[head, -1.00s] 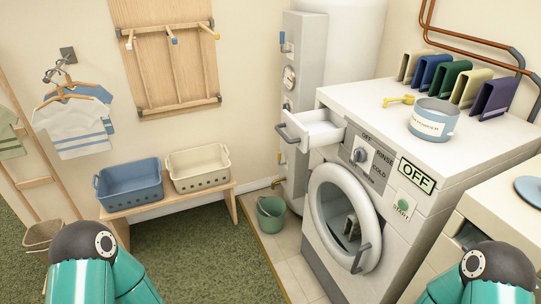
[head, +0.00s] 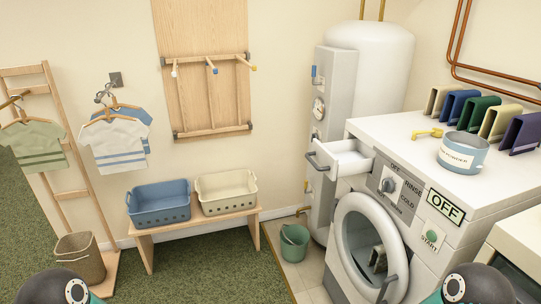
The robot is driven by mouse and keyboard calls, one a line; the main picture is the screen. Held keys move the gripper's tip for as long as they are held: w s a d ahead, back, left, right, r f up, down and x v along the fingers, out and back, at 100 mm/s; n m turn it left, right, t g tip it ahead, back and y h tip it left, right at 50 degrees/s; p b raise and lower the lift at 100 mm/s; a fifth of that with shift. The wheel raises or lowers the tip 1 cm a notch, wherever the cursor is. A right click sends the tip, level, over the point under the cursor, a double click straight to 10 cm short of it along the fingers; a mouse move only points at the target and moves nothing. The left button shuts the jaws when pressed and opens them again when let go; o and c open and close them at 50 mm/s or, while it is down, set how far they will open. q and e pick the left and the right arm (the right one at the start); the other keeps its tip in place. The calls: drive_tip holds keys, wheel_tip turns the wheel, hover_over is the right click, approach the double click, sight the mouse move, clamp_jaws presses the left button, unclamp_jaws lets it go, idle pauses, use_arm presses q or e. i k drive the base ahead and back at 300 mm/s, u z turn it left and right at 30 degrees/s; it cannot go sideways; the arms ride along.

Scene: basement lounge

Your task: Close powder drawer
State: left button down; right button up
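The powder drawer (head: 347,163) is a white, open-topped box with a grey handle (head: 319,161). It sticks out of the upper left of the washing machine's front (head: 455,212). The machine's round door (head: 370,247) stands ajar below it, with dark and light items visible inside. Only dark, rounded parts of my two arms show at the bottom edge, one at the left and one at the right. Neither gripper is in view, and nothing of mine touches the drawer.
On the machine's top are a blue powder tub (head: 463,153), a yellow scoop (head: 426,133) and several coloured folded items. A green bucket (head: 295,242) stands on the tiles left of the machine. A bench (head: 195,225) with blue and cream baskets stands against the wall. Green carpet between is clear.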

sight(341, 156)
drive_tip(key=u, duration=0.2)
drive_tip(key=i, duration=1.65)
drive_tip(key=z, duration=0.75)
drive_tip(key=k, duration=0.9)
drive_tip(key=z, duration=0.15)
drive_tip(key=i, duration=0.9)
drive_tip(key=u, duration=0.05)
